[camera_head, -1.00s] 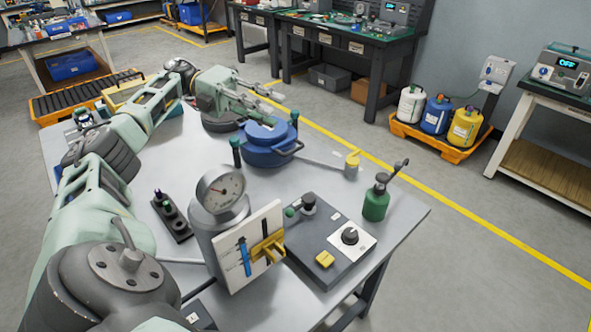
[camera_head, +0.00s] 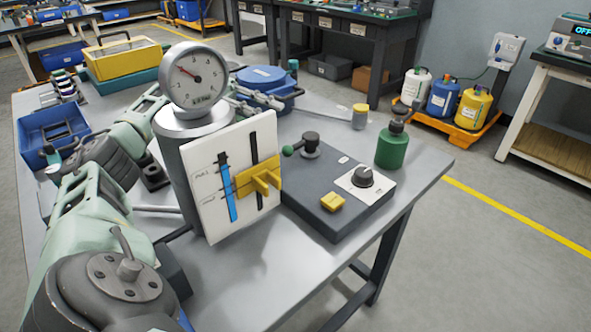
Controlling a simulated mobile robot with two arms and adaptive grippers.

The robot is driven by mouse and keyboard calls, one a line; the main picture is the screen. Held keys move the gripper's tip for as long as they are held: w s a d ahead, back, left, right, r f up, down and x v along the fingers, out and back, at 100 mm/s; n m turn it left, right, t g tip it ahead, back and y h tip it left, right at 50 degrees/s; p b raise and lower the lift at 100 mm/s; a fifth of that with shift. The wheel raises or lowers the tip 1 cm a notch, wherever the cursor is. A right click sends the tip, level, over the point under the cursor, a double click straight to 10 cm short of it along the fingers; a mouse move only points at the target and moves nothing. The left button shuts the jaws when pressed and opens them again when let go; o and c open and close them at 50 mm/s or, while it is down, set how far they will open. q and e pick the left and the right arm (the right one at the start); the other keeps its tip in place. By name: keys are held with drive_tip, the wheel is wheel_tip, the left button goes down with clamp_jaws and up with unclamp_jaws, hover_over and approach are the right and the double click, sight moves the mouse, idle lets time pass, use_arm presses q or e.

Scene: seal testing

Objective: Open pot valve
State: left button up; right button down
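The blue pot (camera_head: 284,101) with a round blue lid stands toward the far side of the table, partly hidden behind the gauge and my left gripper. My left gripper (camera_head: 272,107) reaches in behind the gauge, in front of the pot in the picture; its fingers look apart and nothing shows between them. Whether it touches the pot cannot be told. A grey cylinder (camera_head: 170,155) carries a round dial gauge (camera_head: 195,77) and a white panel (camera_head: 212,215) with a yellow slider. A valve-like fitting with a green ball handle (camera_head: 288,151) sits on a dark box. My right gripper is out of view.
The dark box (camera_head: 318,188) has a black knob (camera_head: 363,176) and yellow button. A blue bin (camera_head: 40,128) is at left.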

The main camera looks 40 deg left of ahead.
sight(296, 149)
use_arm(q)
wheel_tip(296, 149, down, 4)
drive_tip(key=shift+r+b, duration=0.25)
drive_tip(key=shift+b, duration=0.7)
drive_tip(key=shift+d+f, duration=0.15)
drive_tip(key=shift+f, duration=0.1)
drive_tip(key=shift+w+d, duration=0.15)
drive_tip(key=shift+d, duration=0.15)
drive_tip(key=b+x, duration=0.1)
drive_tip(key=x, duration=0.6)
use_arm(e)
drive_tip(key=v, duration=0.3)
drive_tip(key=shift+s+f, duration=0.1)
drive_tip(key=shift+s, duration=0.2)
use_arm(q)
clamp_jaws()
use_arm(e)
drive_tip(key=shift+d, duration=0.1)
use_arm(q)
drive_tip(key=shift+f, duration=0.15)
